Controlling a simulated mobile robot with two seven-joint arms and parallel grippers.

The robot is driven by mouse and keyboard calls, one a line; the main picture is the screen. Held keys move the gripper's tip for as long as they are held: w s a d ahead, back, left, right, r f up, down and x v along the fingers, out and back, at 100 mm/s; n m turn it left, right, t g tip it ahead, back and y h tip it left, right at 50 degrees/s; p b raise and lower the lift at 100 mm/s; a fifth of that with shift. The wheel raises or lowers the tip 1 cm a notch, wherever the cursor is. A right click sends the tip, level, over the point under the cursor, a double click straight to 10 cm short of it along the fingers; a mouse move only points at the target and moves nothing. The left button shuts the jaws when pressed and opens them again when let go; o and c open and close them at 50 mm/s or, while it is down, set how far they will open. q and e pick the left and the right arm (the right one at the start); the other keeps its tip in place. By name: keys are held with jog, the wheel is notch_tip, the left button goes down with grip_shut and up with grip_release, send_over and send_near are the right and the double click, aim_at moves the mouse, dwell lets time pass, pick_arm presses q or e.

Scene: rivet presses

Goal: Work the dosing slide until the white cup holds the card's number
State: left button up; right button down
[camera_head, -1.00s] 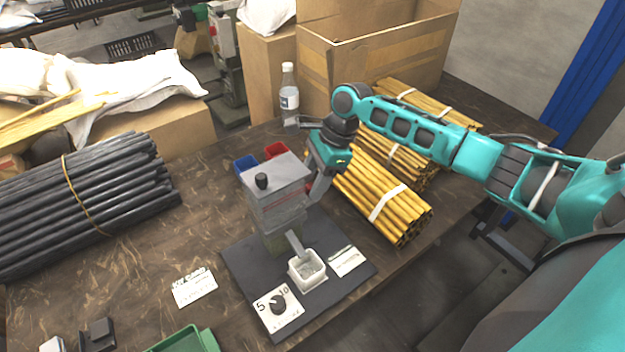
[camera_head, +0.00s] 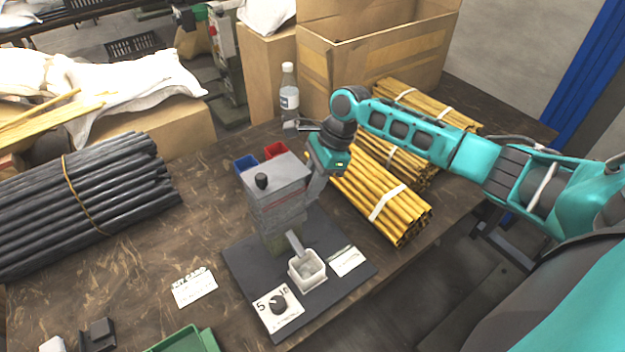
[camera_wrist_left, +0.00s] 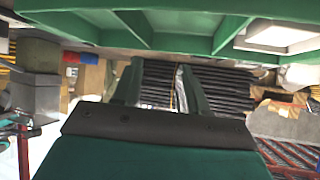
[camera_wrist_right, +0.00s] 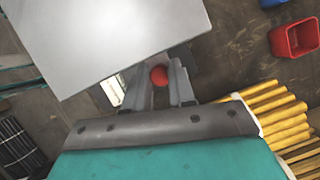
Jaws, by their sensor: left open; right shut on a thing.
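The grey dosing dispenser (camera_head: 277,190) stands upright on a dark base plate (camera_head: 240,265). A chute at its front slopes to the square white cup (camera_head: 318,277); I cannot count what lies in the cup. A white card (camera_head: 194,288) lies left of the plate, its writing too small to read. My right gripper (camera_head: 314,190) is at the dispenser's right side. In the right wrist view its fingers (camera_wrist_right: 160,82) are shut on a red knob (camera_wrist_right: 159,75), beside the dispenser's pale top (camera_wrist_right: 110,40). My left gripper (camera_wrist_left: 158,88) is open and empty, seen only in the left wrist view.
A dial plate (camera_head: 290,312) marked 5 and 10 and a white label (camera_head: 346,261) are on the base plate. Blue (camera_head: 245,163) and red (camera_head: 275,150) bins stand behind. Yellow bundles (camera_head: 385,200) lie right, a black bundle (camera_head: 85,200) left. A green tray (camera_head: 207,340) is in front.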

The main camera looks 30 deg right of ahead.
jog(key=shift+w+d, duration=0.2)
jog(key=shift+d, duration=1.8)
jog(key=c, duration=0.9)
grip_release()
jog(key=shift+c, duration=0.2)
jog(key=shift+r, duration=0.1)
jog(key=v, duration=1.3)
jog(key=shift+a, duration=0.1)
